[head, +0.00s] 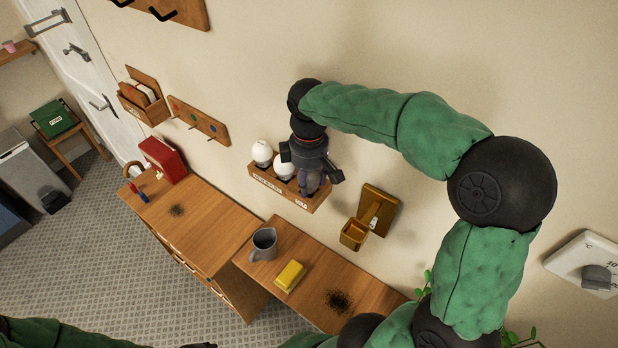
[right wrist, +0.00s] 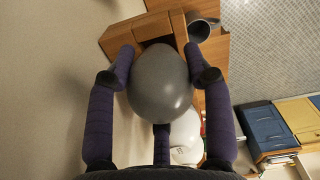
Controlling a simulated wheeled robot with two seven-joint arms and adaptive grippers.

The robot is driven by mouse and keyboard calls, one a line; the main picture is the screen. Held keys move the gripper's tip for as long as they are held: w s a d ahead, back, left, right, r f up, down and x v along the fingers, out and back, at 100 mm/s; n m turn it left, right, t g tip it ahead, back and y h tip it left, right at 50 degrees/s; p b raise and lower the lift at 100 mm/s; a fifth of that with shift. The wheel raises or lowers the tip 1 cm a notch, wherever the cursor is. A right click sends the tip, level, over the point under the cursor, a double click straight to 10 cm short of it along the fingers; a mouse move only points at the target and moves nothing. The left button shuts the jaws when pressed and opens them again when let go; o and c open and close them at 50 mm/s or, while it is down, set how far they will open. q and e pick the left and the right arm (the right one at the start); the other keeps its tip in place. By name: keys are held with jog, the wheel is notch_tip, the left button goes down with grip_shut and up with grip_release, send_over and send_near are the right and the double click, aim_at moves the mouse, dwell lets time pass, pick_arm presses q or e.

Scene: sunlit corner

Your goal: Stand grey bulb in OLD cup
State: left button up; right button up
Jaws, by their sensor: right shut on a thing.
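My right gripper (head: 311,182) is over the right end of a wooden wall rack (head: 262,184) in the head view. In the right wrist view its fingers (right wrist: 162,70) are shut around the smooth grey bulb (right wrist: 160,85). Two white bulbs, a left one (head: 262,152) and a right one (head: 284,167), stand in the rack left of the gripper. A small label (head: 301,204), seemingly OLD, is at the rack's right end; the cup there is hidden by my gripper. I cannot tell whether the bulb touches it. Only a dark sliver, perhaps my left gripper (head: 198,345), shows at the bottom edge.
A brown wall bracket with a box (head: 354,234) is close to the right of the rack. Below are a grey mug (head: 263,244) and a yellow block (head: 290,276) on a wooden top (head: 318,277). A red box (head: 163,158) stands further left.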

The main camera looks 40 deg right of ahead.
jog(key=shift+f, duration=0.2)
jog(key=o, duration=0.9)
jog(key=shift+c, duration=0.2)
jog(key=shift+r, duration=0.1)
notch_tip(320, 180, up, 12)
jog(key=shift+r, duration=0.15)
jog(key=shift+w, duration=0.1)
